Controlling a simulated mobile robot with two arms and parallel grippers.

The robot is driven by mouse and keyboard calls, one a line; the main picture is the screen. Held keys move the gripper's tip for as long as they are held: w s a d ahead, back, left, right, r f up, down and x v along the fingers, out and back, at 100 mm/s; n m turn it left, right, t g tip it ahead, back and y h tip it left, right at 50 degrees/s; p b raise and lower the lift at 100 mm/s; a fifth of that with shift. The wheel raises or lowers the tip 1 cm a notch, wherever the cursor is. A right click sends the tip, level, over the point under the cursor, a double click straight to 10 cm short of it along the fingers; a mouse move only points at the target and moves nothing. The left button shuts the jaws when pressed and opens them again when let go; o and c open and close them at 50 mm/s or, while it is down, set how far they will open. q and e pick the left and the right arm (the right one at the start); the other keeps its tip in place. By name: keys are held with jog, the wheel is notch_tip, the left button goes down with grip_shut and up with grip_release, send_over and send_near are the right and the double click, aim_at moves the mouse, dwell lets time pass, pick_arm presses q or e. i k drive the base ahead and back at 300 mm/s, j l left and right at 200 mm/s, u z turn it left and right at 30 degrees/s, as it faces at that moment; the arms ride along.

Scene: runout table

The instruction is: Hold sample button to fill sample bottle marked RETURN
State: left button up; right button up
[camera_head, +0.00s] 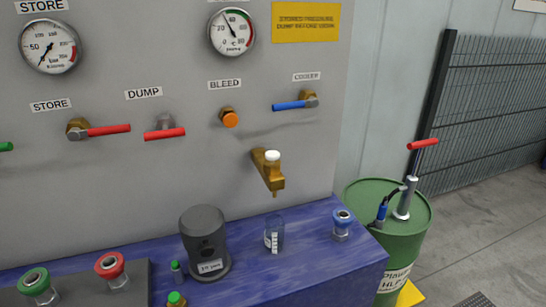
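A brass tap (268,172) sticks out from the grey panel, with a white button (272,156) on top and its spout pointing down. A small clear bottle (274,233) with a white label stands upright on the blue table top (310,262). In the picture it is directly below the spout, with a gap between them. The label is too small to read, and I cannot tell whether the bottle holds liquid. Nothing touches the button. Neither of my grippers is in view.
A dark grey canister (205,242) stands left of the bottle, and a blue-ringed fitting (342,225) right of it. Red (110,268) and green (35,284) fittings sit at the left. A green drum (398,236) with a pump stands beyond the right table edge. Valve handles line the panel.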

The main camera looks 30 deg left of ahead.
aim_at(272, 156)
jog(key=k+j+u, duration=0.25)
jog(key=k, duration=0.2)
jog(key=k+j+u, duration=0.2)
jog(key=k+j, duration=0.2)
